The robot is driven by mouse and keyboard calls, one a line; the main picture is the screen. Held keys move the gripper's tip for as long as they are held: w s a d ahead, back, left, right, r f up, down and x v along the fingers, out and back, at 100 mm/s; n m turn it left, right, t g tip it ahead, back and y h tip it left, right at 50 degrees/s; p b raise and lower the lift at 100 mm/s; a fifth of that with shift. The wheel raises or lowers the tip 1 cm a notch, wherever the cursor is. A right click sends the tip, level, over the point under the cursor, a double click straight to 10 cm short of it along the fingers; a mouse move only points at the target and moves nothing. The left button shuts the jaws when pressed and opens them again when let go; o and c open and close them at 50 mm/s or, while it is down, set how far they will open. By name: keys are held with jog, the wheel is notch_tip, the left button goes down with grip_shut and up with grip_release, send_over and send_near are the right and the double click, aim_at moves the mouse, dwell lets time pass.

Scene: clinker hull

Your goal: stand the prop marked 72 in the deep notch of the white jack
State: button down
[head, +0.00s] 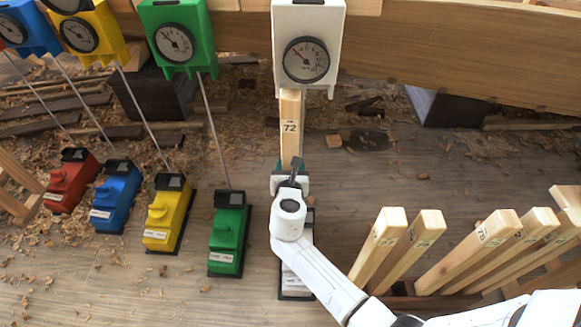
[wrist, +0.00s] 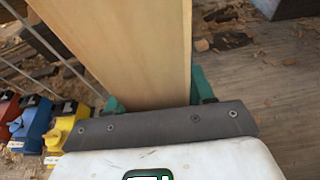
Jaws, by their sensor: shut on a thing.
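The prop marked 72 (head: 290,128) is a pale wooden bar standing about upright below the white gauge box (head: 308,45). Its top end is at the box's lower edge; I cannot tell whether they touch. My gripper (head: 291,172) is shut on the prop's lower part. In the wrist view the prop (wrist: 140,50) fills the space between the teal fingers of my gripper (wrist: 155,95). The white jack (head: 292,284) stands on the floor below, largely covered by my arm. Its notches and the prop's foot are hidden, so I cannot tell whether the prop rests in one.
Green (head: 229,235), yellow (head: 168,215), blue (head: 115,197) and red (head: 72,182) jacks stand to the left, with thin rods rising to coloured gauge boxes. Several numbered props (head: 480,245) lean in a rack at the right. The hull planking (head: 450,60) crosses above. Shavings litter the floor.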

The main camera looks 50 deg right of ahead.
jog(key=r+b+x, duration=0.1)
jog(key=b+x, duration=0.1)
jog(key=x, duration=0.6)
dwell(0.9)
jog(key=shift+w+d, duration=0.1)
jog(key=shift+w, duration=0.05)
jog(key=shift+f+b, duration=0.45)
jog(key=shift+b, duration=0.1)
dwell(0.4)
jog(key=shift+w, duration=0.1)
dwell(0.7)
jog(key=shift+c, duration=1.7)
grip_release()
jog(key=shift+d, duration=0.1)
jog(key=shift+f, duration=0.1)
jog(key=shift+f, duration=0.1)
